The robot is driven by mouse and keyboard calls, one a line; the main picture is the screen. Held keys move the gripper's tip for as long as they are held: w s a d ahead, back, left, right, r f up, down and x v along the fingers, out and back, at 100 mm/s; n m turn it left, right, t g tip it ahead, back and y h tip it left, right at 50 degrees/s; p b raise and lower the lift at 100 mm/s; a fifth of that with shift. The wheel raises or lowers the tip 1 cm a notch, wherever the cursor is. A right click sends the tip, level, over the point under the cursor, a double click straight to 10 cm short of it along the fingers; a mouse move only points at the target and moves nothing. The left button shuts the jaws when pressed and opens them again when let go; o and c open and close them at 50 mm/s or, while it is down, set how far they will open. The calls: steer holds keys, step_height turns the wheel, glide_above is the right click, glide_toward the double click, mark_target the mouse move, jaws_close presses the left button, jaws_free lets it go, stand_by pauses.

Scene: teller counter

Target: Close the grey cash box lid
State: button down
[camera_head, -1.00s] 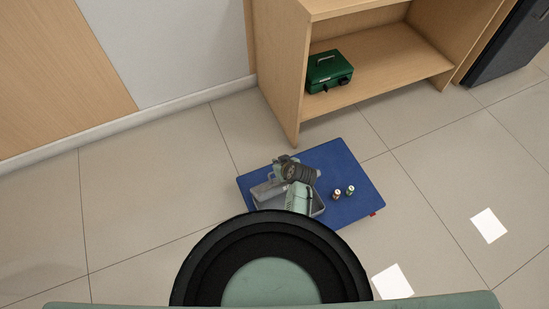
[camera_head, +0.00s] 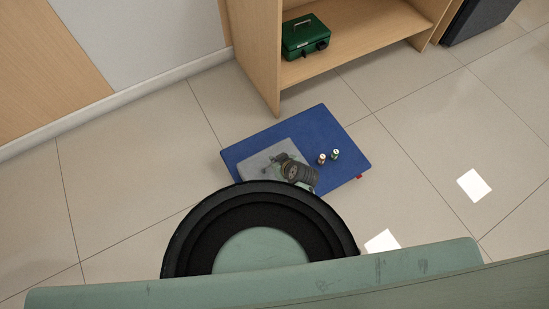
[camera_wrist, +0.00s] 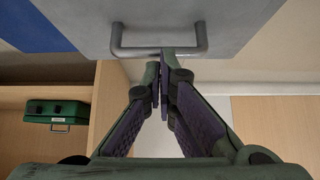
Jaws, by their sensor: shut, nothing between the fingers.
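The grey cash box (camera_head: 258,158) is on the blue mat (camera_head: 325,130). Its flat grey lid (camera_wrist: 235,18) now covers the top, and no open inside shows in the head view. I cannot tell whether the lid is fully down. A grey bar handle (camera_wrist: 119,42) is on the lid in the wrist view. My gripper (camera_wrist: 160,82) is shut and empty, its fingertips right by the handle; contact is unclear. In the head view my gripper (camera_head: 277,158) is over the lid, and my arm hides the box's near right part.
Two small rolls (camera_head: 321,159) stand on the mat right of the box. A green cash box (camera_head: 305,37) is on the wooden shelf unit (camera_head: 350,55) behind, also seen in the wrist view (camera_wrist: 57,114). Open tiled floor lies to the right.

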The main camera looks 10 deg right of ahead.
steer(key=shift+s+d+f+b, duration=0.2)
steer(key=shift+s+f+b, duration=0.1)
steer(key=shift+s+f, duration=0.25)
steer(key=shift+w, duration=0.1)
